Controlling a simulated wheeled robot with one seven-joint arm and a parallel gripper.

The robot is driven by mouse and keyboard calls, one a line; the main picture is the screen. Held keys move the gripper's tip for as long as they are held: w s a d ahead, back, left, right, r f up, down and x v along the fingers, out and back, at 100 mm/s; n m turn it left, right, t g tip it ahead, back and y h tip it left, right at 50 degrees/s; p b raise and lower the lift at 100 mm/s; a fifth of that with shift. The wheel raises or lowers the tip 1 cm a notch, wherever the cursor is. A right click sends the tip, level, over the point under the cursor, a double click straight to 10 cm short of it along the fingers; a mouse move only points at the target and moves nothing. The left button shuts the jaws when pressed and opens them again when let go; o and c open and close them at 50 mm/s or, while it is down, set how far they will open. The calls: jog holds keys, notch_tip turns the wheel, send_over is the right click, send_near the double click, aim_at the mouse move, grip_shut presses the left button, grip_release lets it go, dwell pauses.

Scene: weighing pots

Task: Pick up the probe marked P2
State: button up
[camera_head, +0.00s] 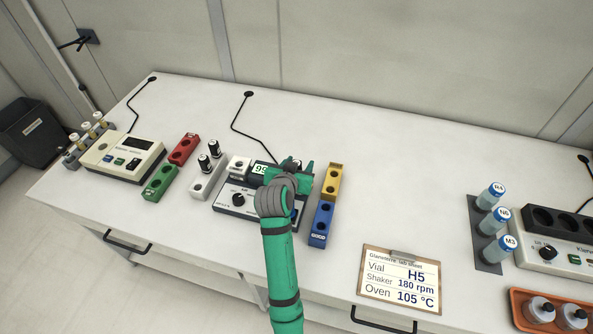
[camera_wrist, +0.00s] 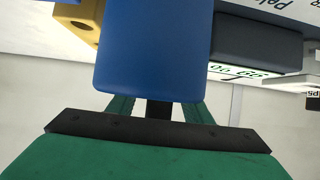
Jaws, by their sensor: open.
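Two black-topped, probe-like pieces stand in a pale block (camera_head: 207,178) left of the meter, one (camera_head: 204,162) in front of the other (camera_head: 214,148). Their marks are too small to read, so I cannot tell which, if either, is P2. My gripper (camera_head: 291,168) is over the right part of the meter (camera_head: 232,205), hiding part of it and its display. In the wrist view the open green fingers (camera_wrist: 158,108) show beneath a large blue block (camera_wrist: 155,45), which hides their upper parts. I see nothing held.
A yellow block (camera_head: 331,182) and a blue block (camera_head: 320,224) stand right of the meter. Red (camera_head: 184,148) and green (camera_head: 160,183) blocks stand left. A clipboard (camera_head: 400,279) lies at the front. Vials (camera_head: 490,196) stand at the right. The table between is clear.

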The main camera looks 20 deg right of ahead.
jog(key=shift+w+d+f, duration=0.15)
jog(key=shift+w, duration=0.1)
jog(key=shift+c, duration=0.7)
grip_shut()
